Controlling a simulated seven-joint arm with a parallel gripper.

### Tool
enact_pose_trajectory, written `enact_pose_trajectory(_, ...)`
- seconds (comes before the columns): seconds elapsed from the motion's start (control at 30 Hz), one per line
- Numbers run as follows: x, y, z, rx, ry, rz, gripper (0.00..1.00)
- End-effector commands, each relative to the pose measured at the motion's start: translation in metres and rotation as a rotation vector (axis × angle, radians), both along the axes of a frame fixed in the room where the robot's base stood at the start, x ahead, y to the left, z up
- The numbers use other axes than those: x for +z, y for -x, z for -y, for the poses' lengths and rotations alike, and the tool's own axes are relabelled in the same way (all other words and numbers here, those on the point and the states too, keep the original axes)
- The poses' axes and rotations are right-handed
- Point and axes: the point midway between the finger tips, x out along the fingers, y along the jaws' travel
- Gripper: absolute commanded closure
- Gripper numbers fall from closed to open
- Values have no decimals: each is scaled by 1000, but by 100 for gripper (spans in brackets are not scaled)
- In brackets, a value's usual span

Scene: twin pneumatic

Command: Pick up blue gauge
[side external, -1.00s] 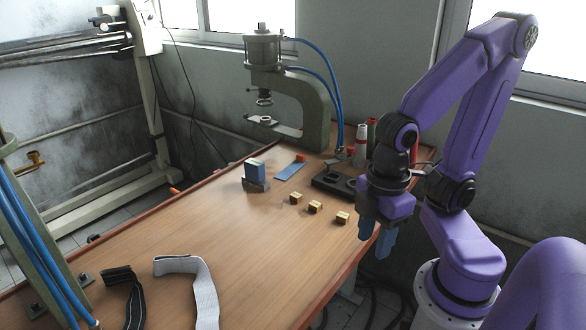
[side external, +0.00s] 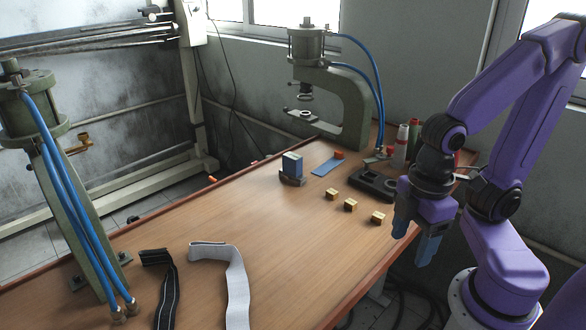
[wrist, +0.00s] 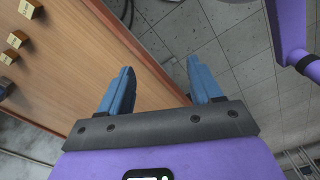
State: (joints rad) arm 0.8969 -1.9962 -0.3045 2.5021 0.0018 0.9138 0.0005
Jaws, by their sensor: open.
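Two blue items lie on the table, and I cannot tell for certain which one is the blue gauge. In the wrist view the gripper (wrist: 158,68) is open and empty, over the table edge and floor. Neither blue item shows clearly in the wrist view.
Several small brass blocks (side external: 350,205) lie between my gripper and the blue items. A black tray (side external: 374,185) sits behind them. A green press (side external: 350,100) with blue hoses stands at the back; another (side external: 85,200) stands left. Straps (side external: 230,270) lie in front. The middle table is clear.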

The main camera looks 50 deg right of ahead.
Motion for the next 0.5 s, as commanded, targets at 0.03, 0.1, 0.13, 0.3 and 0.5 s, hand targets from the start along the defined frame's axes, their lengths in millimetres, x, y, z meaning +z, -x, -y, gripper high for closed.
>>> enact_pose_trajectory(0.03,0,0,0,0,0,0,18)
enact_pose_trajectory(0.1,0,0,0,0,0,0,8)
enact_pose_trajectory(0.13,0,0,0,0,0,0,8)
enact_pose_trajectory(0.3,0,0,0,0,0,0,8)
enact_pose_trajectory(0.5,8,-18,-11,13,1,1,8)
